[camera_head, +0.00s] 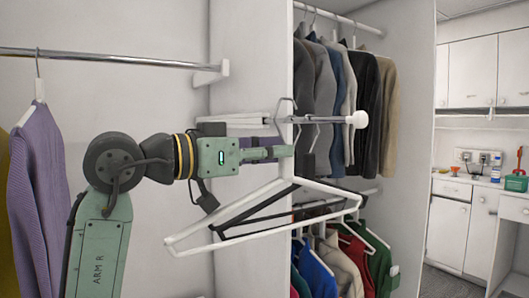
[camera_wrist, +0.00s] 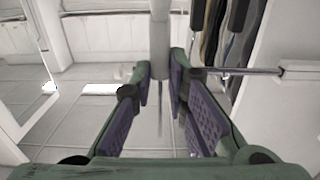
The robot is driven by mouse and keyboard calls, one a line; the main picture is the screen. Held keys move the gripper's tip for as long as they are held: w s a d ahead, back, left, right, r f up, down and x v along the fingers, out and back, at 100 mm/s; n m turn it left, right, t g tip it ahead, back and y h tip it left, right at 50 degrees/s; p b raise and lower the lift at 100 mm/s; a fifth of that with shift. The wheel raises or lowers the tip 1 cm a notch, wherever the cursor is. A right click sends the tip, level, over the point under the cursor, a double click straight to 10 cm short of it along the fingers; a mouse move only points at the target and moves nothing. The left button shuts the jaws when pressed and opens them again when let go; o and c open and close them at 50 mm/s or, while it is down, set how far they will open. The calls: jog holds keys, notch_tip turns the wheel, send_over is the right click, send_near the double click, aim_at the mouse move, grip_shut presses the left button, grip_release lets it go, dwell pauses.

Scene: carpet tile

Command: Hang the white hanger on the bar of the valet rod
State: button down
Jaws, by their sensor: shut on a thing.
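The white hanger (camera_head: 235,205) hangs tilted below my gripper (camera_head: 284,152) in the head view. My gripper is shut on its neck, which shows as a white post (camera_wrist: 159,45) between the purple pads in the wrist view. Its metal hook (camera_head: 285,101) rises above the fingers, near the valet rod (camera_head: 330,120). The rod is a short metal bar with a white end knob (camera_head: 357,119). The hook's top looks higher than the bar; I cannot tell whether it is around it or beside it. The bar also shows right of my fingers (camera_wrist: 162,80) in the wrist view (camera_wrist: 250,71).
A black hanger (camera_head: 262,219) overlaps the white one, behind it. Dark jackets (camera_head: 325,90) hang close behind the rod, with colored clothes (camera_head: 345,260) below. A purple sweater (camera_head: 42,180) hangs on a metal rail (camera_head: 120,59) at left. Cabinets (camera_head: 474,70) stand far right.

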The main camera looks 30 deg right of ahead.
jog(key=d, duration=0.7)
jog(key=d+f, duration=0.1)
jog(key=d, duration=0.2)
jog(key=shift+w+d+b, duration=0.2)
jog(key=shift+w+b, duration=0.1)
jog(key=shift+w, duration=0.1)
jog(key=shift+f+b, duration=0.35)
jog(key=shift+f, duration=0.2)
jog(key=c, duration=1.5)
grip_release()
jog(key=shift+a, duration=0.1)
